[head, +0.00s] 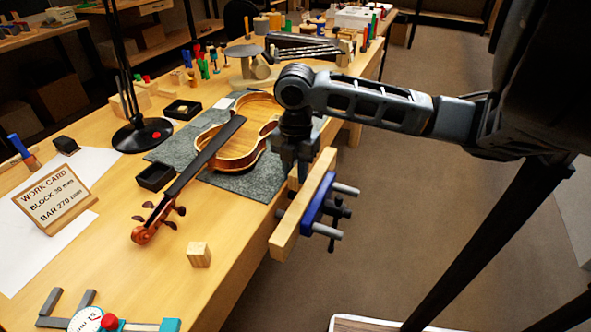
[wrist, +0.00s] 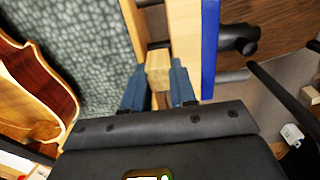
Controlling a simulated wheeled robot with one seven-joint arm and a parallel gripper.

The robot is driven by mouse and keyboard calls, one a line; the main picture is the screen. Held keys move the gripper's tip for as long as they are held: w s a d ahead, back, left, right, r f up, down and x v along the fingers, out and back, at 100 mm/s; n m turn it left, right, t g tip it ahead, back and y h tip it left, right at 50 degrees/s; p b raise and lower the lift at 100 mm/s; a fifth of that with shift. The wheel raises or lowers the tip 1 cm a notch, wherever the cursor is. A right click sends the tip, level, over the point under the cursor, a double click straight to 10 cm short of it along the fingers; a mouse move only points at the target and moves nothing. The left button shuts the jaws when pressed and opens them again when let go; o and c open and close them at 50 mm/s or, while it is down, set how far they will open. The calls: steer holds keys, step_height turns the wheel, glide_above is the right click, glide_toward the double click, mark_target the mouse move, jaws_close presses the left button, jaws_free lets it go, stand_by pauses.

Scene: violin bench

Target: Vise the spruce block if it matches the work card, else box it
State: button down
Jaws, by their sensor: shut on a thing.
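My gripper (wrist: 159,88) is shut on a small pale wooden block (wrist: 158,70). In the wrist view the block lies in line with the gap between the vise's wooden jaws (wrist: 185,45); I cannot tell whether it touches them. The work card (head: 54,197) stands at the left and reads BLOCK, seemingly 30 mm, and BAR 270 mm. A second pale wooden block (head: 199,254) sits on the near bench top.
A violin (head: 235,145) lies on a grey mat (head: 267,178) left of my gripper. A dial gauge (head: 88,320) lies at the near left; its reading is unclear. Small black trays (head: 155,177) and a black lamp base (head: 142,135) stand beyond.

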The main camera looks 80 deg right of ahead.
mark_target(296, 173)
steer(key=shift+f+b, duration=0.4)
steer(key=shift+f, duration=0.15)
steer(key=c, duration=0.8)
jaws_free()
steer(key=shift+w+r, duration=0.1)
steer(key=shift+r, duration=3.85)
